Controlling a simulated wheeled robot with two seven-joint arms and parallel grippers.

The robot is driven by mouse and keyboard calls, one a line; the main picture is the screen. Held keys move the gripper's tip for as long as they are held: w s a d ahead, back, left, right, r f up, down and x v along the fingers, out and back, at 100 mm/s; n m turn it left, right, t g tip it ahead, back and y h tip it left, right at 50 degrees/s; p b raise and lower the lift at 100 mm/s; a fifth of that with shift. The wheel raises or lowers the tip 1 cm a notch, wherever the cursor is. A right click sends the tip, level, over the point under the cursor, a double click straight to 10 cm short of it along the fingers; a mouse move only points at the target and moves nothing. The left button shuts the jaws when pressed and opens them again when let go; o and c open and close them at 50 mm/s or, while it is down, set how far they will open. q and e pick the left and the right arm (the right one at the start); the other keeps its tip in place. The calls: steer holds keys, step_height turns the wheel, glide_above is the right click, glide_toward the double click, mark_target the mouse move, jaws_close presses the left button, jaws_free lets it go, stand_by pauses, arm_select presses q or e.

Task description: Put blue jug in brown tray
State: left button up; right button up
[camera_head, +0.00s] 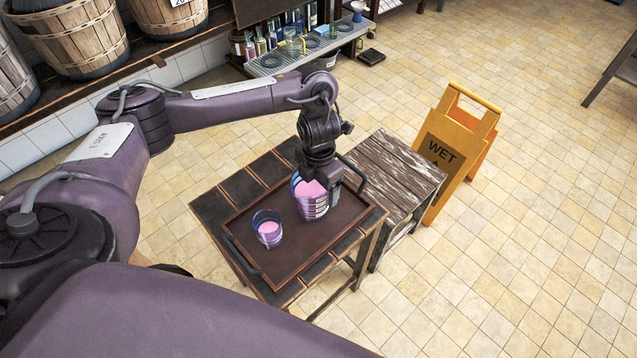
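The blue jug (308,206), clear bluish with pink contents and dark bands on its side, is upright within the outline of the brown tray (290,255). I cannot tell whether its base touches the tray floor. My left gripper (334,192) points down at the jug's right side, with a finger in front of it. The gripper and wrist hide part of the jug's rim and right side, and I cannot see whether the fingers are closed on it. My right gripper is not in view.
A small bluish cup (268,229) with pink contents stands in the tray, left of the jug. The tray lies on a dark slatted table (213,211). A worn wooden stand (400,170) and a yellow wet-floor sign (462,150) are to the right. Open tiled floor lies beyond.

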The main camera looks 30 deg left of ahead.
arm_select(q)
steer(key=o, duration=0.3)
steer(key=shift+r, duration=0.3)
step_height(320, 180, up, 12)
steer(key=p, duration=0.4)
steer(key=shift+p, duration=0.35)
